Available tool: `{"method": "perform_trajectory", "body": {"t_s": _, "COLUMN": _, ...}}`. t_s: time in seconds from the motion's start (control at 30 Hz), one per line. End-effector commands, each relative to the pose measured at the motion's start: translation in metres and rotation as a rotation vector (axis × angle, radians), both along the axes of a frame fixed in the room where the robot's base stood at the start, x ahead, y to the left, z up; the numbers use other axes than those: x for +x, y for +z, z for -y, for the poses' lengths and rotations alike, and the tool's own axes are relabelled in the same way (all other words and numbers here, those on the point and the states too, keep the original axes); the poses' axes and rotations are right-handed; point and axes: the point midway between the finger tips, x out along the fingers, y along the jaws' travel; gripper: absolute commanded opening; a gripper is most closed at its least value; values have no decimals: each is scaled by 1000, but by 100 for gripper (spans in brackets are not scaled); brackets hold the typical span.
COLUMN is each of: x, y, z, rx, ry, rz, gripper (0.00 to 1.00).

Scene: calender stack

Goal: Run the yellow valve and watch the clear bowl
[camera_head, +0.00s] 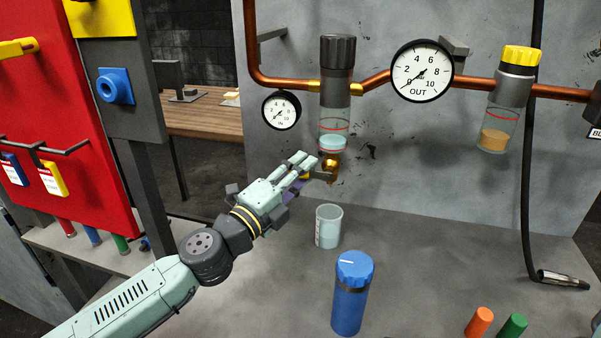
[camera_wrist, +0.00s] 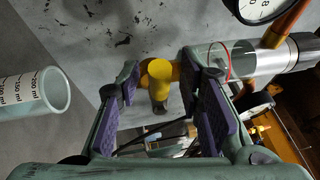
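The clear bowl (camera_head: 333,128) hangs under a black-capped unit on the copper pipe. It has a red line near its top and pale blue liquid below. The small yellow valve (camera_head: 330,166) is at the bowl's bottom, partly hidden by my fingers. In the wrist view the round yellow valve knob (camera_wrist: 159,69) shows between my fingertips, with the clear bowl (camera_wrist: 217,61) to its right. My gripper (camera_head: 312,166) is open, its fingers on either side of the knob; the wrist view also shows my gripper (camera_wrist: 161,82). I cannot tell whether either finger touches it.
A clear graduated beaker (camera_head: 328,226) stands on the bench below and right of my gripper. A blue cylinder (camera_head: 350,293) stands nearer. The IN gauge (camera_head: 281,110) and OUT gauge (camera_head: 421,71) flank the bowl. A yellow-capped bowl (camera_head: 499,128) with amber liquid hangs right.

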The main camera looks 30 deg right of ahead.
Motion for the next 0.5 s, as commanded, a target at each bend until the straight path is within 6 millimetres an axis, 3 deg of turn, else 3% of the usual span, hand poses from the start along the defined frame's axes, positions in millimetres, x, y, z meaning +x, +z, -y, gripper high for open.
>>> {"method": "perform_trajectory", "body": {"t_s": 0.5, "x": 0, "y": 1, "z": 0, "rx": -1, "ry": 0, "rz": 1, "gripper": 0}}
